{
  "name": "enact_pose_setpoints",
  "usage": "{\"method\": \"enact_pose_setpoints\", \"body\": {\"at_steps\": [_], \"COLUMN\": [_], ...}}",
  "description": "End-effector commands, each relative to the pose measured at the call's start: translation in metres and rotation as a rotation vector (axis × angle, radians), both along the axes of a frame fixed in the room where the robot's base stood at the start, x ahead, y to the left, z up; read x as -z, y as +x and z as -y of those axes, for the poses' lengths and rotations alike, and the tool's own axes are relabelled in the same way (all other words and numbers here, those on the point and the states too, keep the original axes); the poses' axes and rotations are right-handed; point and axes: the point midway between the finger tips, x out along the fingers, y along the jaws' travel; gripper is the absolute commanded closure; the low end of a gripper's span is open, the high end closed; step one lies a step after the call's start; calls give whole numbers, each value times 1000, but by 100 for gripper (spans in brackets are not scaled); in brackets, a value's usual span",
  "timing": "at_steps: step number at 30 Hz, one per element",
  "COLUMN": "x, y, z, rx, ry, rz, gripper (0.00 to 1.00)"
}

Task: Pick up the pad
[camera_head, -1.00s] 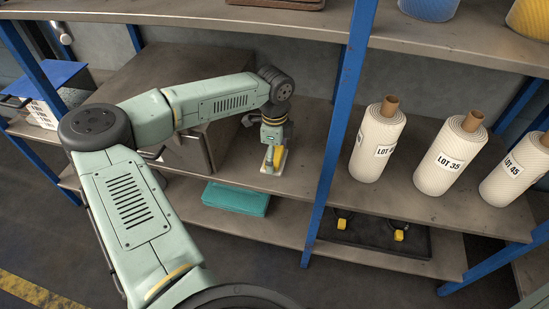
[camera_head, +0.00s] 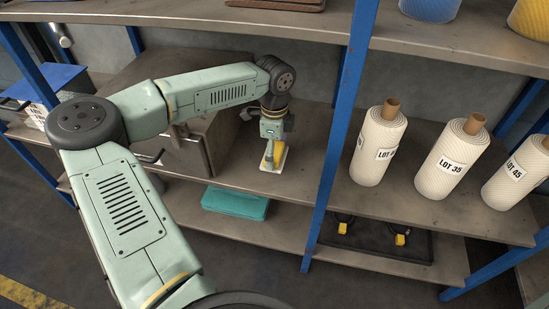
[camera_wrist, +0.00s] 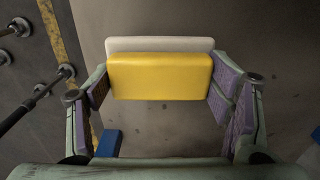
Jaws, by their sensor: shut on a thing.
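The pad is a yellow block on a white base; it shows in the wrist view (camera_wrist: 160,76) and, small, on the middle shelf in the head view (camera_head: 279,156). My gripper (camera_head: 272,160) reaches down to it from above. In the wrist view my gripper (camera_wrist: 160,85) has a purple-lined finger at each short end of the yellow block, shut on it. The white base shows along the block's far edge. I cannot tell whether the pad touches the shelf or is just above it.
A dark metal box (camera_head: 185,150) stands left of my gripper. A blue shelf post (camera_head: 335,140) is to the right, with white rolls (camera_head: 378,150) beyond it. A teal box (camera_head: 235,202) lies on the lower shelf. The upper shelf (camera_head: 300,25) overhangs behind.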

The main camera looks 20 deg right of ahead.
Motion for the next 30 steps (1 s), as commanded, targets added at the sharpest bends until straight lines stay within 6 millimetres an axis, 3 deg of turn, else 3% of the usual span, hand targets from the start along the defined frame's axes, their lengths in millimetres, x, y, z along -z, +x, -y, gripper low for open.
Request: {"method": "enact_pose_setpoints", "body": {"at_steps": [15, 21, 30], "x": [-9, -13, -15], "y": [-128, -152, -159], "z": [-5, -5, -5], "rx": [3, 1, 0], "ry": [0, -1, -1], "rz": [1, 2, 0], "gripper": [55, 55, 55]}}
